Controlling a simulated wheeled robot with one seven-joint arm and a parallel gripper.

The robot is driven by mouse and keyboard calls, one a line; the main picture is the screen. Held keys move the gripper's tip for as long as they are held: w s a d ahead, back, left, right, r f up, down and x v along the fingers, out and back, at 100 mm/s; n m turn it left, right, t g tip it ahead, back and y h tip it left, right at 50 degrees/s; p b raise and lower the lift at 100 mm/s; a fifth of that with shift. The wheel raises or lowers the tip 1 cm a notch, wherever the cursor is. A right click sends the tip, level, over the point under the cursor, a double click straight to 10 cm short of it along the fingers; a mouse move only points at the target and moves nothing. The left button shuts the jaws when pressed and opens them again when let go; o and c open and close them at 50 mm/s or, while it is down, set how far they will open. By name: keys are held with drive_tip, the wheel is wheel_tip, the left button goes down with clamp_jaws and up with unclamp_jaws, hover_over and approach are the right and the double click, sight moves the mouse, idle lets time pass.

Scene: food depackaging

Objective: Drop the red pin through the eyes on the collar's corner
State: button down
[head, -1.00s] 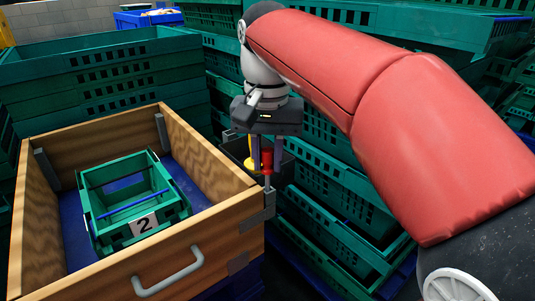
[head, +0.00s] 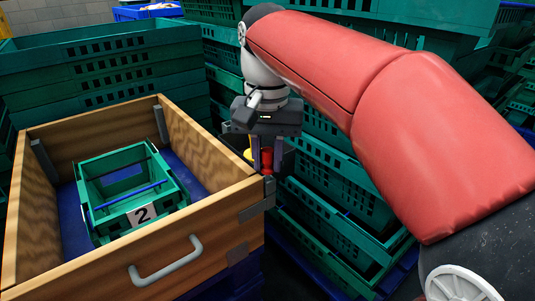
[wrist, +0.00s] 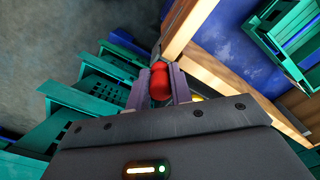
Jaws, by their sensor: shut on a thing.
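The red pin (head: 267,158) is held upright between the fingers of my gripper (head: 265,158). Its red head also shows in the wrist view (wrist: 159,82), squeezed between both purple-grey fingers (wrist: 159,90). The wooden collar (head: 215,165) stands at the left, and its near right corner carries grey metal fittings (head: 257,209). The pin is right at the top of this corner. Its lower end is hidden there, so I cannot tell how far it sits in the eyes.
A small green crate marked 2 (head: 118,222) lies inside the collar on a blue surface. Stacked green crates (head: 325,190) stand close on the right and behind. A yellow thing (head: 248,154) is partly hidden behind my gripper. A grey handle (head: 165,266) sticks out of the collar's front.

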drive_tip(key=shift+f, duration=0.4)
drive_tip(key=c, duration=1.2)
unclamp_jaws()
drive_tip(key=shift+o, duration=0.2)
drive_tip(key=shift+r, duration=0.1)
wheel_tip(320, 180, up, 8)
drive_tip(key=shift+f+p, duration=0.1)
drive_tip(key=shift+p, duration=0.9)
drive_tip(key=s+d+f+n+t, duration=0.1)
drive_tip(key=s+d+f+t, duration=0.1)
drive_tip(key=s+d+f, duration=0.4)
drive_tip(key=s+d+f+n+t, duration=0.1)
drive_tip(key=s+d+f+t, duration=0.2)
drive_tip(key=f, duration=0.9)
drive_tip(key=s+d, duration=0.3)
drive_tip(key=s, duration=0.1)
drive_tip(key=shift+s+f+t, duration=0.2)
drive_tip(key=shift+s+t, duration=0.05)
drive_tip(key=shift+t, duration=0.05)
